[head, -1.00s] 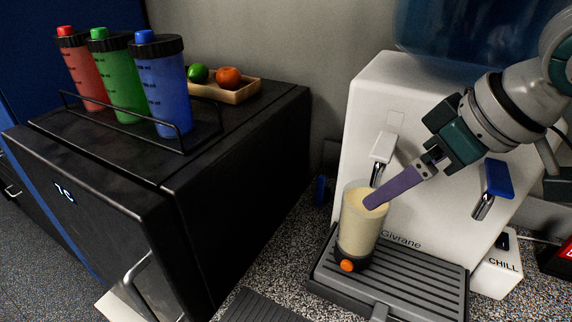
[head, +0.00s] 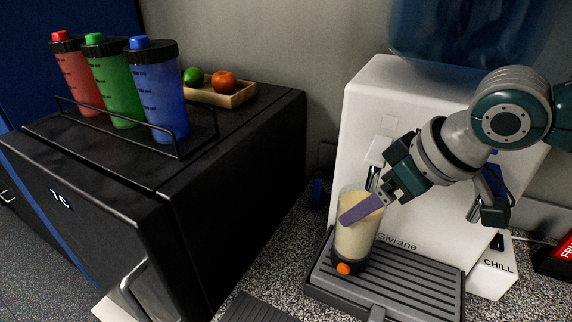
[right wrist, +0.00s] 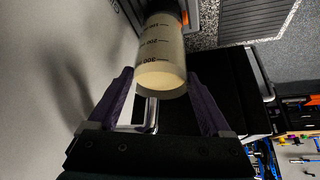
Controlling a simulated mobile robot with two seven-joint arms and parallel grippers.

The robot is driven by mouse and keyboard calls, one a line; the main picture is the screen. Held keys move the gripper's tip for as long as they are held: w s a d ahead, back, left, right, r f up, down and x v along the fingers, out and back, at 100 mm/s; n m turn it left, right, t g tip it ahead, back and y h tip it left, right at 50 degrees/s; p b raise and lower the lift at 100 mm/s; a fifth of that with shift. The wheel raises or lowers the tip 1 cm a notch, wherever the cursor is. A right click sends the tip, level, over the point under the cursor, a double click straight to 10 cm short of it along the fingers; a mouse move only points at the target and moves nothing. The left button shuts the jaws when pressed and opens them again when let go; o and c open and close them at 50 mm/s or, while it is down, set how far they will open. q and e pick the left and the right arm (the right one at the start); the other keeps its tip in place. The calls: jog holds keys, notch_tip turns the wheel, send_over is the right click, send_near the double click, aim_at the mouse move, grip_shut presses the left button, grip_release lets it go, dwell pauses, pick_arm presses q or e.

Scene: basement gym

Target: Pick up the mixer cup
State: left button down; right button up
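The mixer cup (head: 357,235) is a clear cup with pale cream contents, a black base and an orange knob. My right gripper (head: 360,209) is at the cup's upper part. One purple finger crosses in front of the cup; the other is hidden in the head view. In the right wrist view, the cup (right wrist: 161,55) lies between the spread fingertips of the right gripper (right wrist: 160,78), with small gaps visible at its sides. My left gripper is out of view.
The white dispenser (head: 365,105) stands behind the cup, with its tap (head: 376,155) close above. A black cabinet (head: 245,155) at left bears red, green and blue bottles (head: 160,95) in a rack and a wooden tray (head: 240,94) with fruit.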

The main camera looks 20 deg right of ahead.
grip_shut()
dwell(0.3)
jog(key=shift+r, duration=0.25)
